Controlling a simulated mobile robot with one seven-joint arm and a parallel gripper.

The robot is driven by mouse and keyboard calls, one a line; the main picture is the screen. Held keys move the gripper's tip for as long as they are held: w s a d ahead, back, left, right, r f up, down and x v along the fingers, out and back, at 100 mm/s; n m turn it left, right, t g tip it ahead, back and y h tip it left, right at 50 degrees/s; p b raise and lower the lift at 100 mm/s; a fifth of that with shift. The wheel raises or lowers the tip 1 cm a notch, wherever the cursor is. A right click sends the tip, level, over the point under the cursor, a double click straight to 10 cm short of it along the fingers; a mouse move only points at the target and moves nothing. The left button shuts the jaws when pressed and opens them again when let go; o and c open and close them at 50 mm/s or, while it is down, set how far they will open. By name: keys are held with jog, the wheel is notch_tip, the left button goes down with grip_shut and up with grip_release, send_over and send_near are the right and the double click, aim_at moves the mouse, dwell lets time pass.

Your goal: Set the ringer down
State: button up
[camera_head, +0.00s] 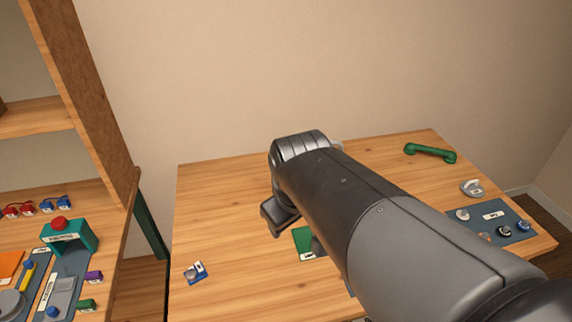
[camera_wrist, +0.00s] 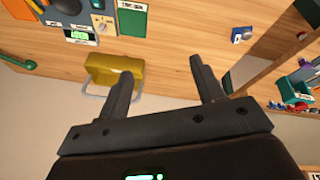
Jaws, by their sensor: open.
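No label that I can read names the ringer, so I cannot tell for sure which thing it is. A yellow block with a grey wire handle (camera_wrist: 118,66) stands on the table near the wall in the wrist view; my arm hides most of it in the head view. My gripper (camera_wrist: 162,68) is open, with only bare table showing between its fingers. Its left finger overlaps the yellow block in the picture; whether they touch is unclear. A silver, bell-like part (camera_head: 471,188) sits on the table's right side in the head view.
A green handset (camera_head: 430,153) lies at the back right. A blue panel with knobs (camera_head: 516,221) is at the right. A green mat (camera_head: 303,243) is partly behind my arm. A small blue switch box (camera_head: 195,272) is front left. Shelving (camera_head: 100,135) stands left. The table's left-back area is clear.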

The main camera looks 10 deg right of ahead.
jog(key=s+d+r+m+t, duration=0.1)
jog(key=s+d+r+m, duration=0.1)
jog(key=s+d+m, duration=0.1)
jog(key=shift+s+d+m+y, duration=0.3)
jog(key=shift+s+m, duration=0.6)
jog(key=shift+s, duration=0.35)
